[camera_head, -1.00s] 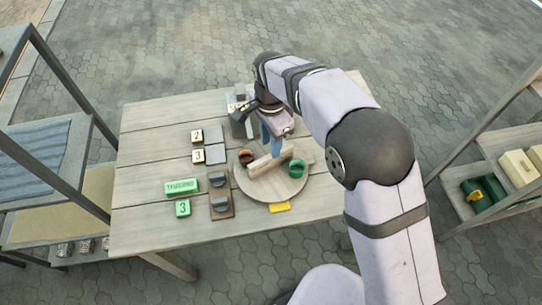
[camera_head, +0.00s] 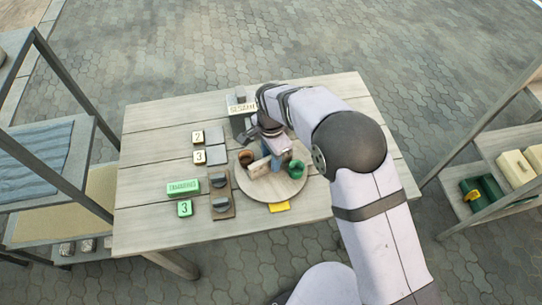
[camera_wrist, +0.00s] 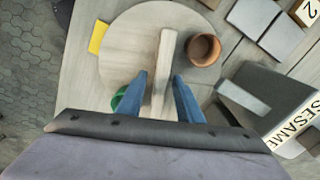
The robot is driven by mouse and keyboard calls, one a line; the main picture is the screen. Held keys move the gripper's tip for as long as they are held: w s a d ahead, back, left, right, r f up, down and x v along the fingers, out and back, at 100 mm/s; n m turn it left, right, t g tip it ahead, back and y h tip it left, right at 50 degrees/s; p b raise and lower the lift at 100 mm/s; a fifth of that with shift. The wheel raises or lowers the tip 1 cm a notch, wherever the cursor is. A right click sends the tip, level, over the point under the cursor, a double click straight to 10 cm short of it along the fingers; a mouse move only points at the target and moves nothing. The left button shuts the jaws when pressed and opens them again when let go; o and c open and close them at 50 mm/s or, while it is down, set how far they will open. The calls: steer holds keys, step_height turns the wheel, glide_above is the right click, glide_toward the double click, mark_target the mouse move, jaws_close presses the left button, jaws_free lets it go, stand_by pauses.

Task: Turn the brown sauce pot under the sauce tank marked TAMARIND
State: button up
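The brown sauce pot (camera_head: 245,160) stands on the left part of a round wooden turntable (camera_head: 272,192). A raised wooden bar (camera_wrist: 164,55) crosses the turntable's middle, and a green pot (camera_head: 298,170) stands on its right side. The wrist view shows the brown pot (camera_wrist: 203,50) right of the bar. My gripper (camera_wrist: 160,80) is open, with one blue finger on each side of the bar; contact is not clear. A green block lettered TAMARIND (camera_head: 183,187) lies left of the turntable. The grey tank behind my gripper is marked SESAME (camera_head: 242,108).
Dark blocks (camera_head: 218,180) on a brown base stand beside the turntable's left edge. Grey plates (camera_head: 216,154) and number tags (camera_head: 198,157) lie farther back. A yellow marker (camera_head: 279,207) sits at the turntable's front edge.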

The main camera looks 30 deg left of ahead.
jaws_close()
steer(key=shift+m, duration=4.4)
steer(key=shift+r+m, duration=0.1)
steer(key=shift+m, duration=3.6)
steer(key=shift+a+m, duration=0.1)
steer(key=shift+m, duration=0.5)
